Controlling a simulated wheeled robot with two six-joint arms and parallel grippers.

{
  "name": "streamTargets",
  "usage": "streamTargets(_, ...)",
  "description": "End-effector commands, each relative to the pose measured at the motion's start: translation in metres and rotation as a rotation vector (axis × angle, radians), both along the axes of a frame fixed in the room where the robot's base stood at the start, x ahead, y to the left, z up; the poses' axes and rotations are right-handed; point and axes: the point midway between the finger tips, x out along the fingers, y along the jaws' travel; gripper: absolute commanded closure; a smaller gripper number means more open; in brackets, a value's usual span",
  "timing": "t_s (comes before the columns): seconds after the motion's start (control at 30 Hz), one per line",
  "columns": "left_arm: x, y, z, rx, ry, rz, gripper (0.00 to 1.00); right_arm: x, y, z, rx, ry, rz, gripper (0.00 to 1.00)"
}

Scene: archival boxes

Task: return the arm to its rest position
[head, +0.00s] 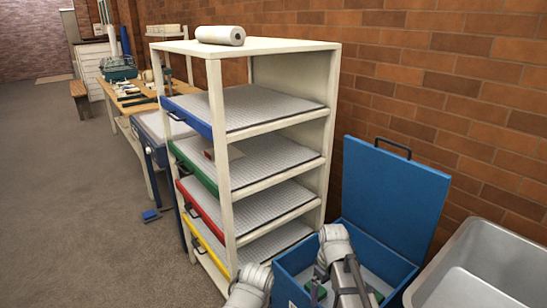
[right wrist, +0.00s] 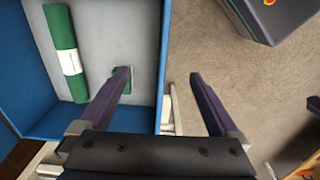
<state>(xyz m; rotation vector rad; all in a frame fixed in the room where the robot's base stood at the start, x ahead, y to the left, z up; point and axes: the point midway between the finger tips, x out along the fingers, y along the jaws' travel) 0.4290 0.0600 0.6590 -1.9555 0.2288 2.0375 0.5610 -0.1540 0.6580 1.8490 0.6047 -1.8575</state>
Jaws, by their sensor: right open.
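My right gripper (head: 346,286) is at the bottom of the head view, above the open blue box (head: 291,262). In the right wrist view its two dark fingers (right wrist: 160,77) are spread wide, with nothing between them. There the left finger lies over the inside of the blue box (right wrist: 150,60) and the right finger over the floor beyond the wall.
A green roll with a white band (right wrist: 65,55) lies in the box; another green piece is partly hidden behind a finger. The blue lid (head: 390,195) stands upright. A shelf rack (head: 220,150) stands left, a metal basin (head: 490,265) right.

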Motion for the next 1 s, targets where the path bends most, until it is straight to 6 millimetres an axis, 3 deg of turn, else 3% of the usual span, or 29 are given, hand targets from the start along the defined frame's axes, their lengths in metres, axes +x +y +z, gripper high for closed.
streamTargets(0.6,0.001,0.001,-0.058,0.005,-0.001,-0.002,1.00,-0.076,0.061,-0.058,-0.063,0.011,-0.166,0.02)
streamTargets(1.0,0.001,0.002,-0.094,0.008,-0.004,-0.003,1.00,-0.129,0.090,-0.093,-0.110,-0.001,-0.289,0.02)
